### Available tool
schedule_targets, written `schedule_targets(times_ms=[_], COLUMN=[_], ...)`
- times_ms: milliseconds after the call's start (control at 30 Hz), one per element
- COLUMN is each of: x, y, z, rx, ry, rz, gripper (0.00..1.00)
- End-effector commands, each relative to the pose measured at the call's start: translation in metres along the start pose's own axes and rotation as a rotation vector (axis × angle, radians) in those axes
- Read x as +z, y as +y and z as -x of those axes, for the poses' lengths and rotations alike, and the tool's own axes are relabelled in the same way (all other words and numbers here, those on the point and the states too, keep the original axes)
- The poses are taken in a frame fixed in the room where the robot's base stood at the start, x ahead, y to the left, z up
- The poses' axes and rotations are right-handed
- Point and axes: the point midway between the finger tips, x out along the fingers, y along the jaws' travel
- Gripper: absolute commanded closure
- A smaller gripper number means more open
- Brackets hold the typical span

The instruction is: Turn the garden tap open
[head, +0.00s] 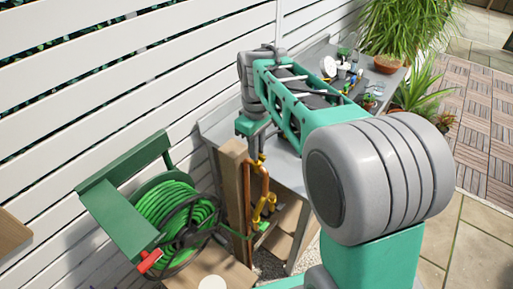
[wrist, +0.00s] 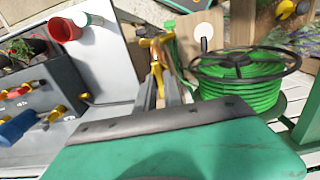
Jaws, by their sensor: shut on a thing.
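The garden tap (head: 259,160) is brass, on top of an upright copper pipe (head: 265,184) beside a wooden post (head: 236,195). My gripper (head: 257,148) comes down from above onto the tap's top. In the wrist view, my gripper's two grey fingers (wrist: 161,86) are shut on the brass tap handle (wrist: 150,42), which shows at and between the tips. The arm and gripper hide part of the tap, and I cannot tell how far the handle is turned. More brass fittings (head: 264,208) sit lower on the pipe.
A green hose reel (head: 172,212) hangs left of the post, close to the tap. A grey bench (head: 290,168) with pots and small tools stands right and behind. A white slatted fence (head: 110,95) runs along the left. Paving lies open at the right.

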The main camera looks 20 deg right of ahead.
Motion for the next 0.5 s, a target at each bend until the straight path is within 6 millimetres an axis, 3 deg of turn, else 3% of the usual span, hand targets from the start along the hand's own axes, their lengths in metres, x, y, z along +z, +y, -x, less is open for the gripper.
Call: schedule_targets(times_ms=[500], x=[-0.0001], y=[0.0005], z=[0.0010], rx=[0.001], ry=[0.001], rz=[0.031], gripper=[1.00])
